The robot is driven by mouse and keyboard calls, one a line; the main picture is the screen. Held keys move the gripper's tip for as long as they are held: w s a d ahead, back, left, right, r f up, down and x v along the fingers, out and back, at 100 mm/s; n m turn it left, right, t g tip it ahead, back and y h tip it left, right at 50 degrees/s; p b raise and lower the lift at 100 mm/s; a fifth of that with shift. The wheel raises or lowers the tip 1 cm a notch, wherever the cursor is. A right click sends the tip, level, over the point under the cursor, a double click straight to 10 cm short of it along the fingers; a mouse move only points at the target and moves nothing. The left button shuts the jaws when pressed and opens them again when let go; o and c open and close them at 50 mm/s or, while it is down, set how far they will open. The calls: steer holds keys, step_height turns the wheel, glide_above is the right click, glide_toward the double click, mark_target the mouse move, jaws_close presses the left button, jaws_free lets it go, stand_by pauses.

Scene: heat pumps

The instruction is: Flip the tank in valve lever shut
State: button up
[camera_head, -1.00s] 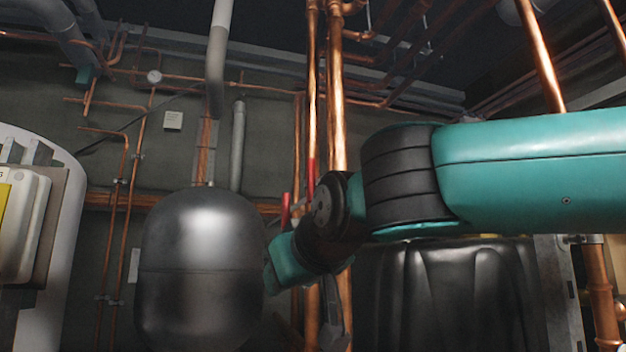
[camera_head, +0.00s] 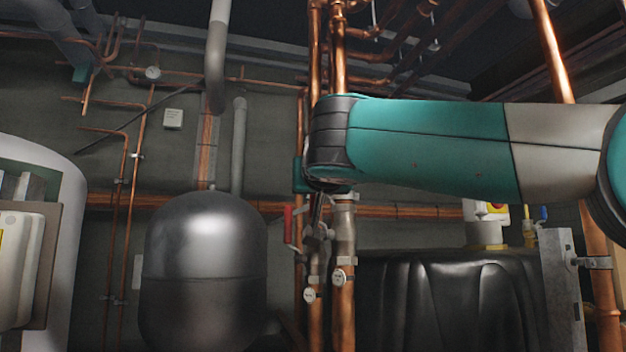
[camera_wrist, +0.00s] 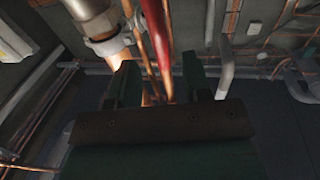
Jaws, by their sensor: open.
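A red valve lever (camera_head: 288,225) hangs upright beside the copper pipes in the head view, right of the grey tank (camera_head: 205,270). Metal valve bodies (camera_head: 343,225) with round white tags sit on the pipes just right of it. In the wrist view a red lever (camera_wrist: 156,42) shows between and beyond the two fingers of my gripper (camera_wrist: 160,66). The fingers are apart, and I see no grip on the lever. I cannot tell whether they touch it, or which red lever it is. In the head view my gripper is mostly hidden behind my arm.
Vertical copper pipes (camera_head: 316,60) stand close to my arm. A black ribbed tank (camera_head: 440,300) stands at the lower right, with a metal post (camera_head: 562,290) beside it. A white rounded unit (camera_head: 65,220) is at the far left.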

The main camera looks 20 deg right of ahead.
steer(key=shift+w+d+p, duration=0.2)
steer(key=shift+w+p, duration=0.2)
steer(key=shift+w, duration=0.55)
steer(key=shift+w+d+p, duration=0.15)
steer(key=shift+w+p, duration=0.2)
steer(key=shift+w, duration=0.65)
steer(key=shift+w+d+p, duration=0.2)
steer(key=shift+w+p, duration=0.2)
steer(key=shift+w, duration=0.55)
jaws_close()
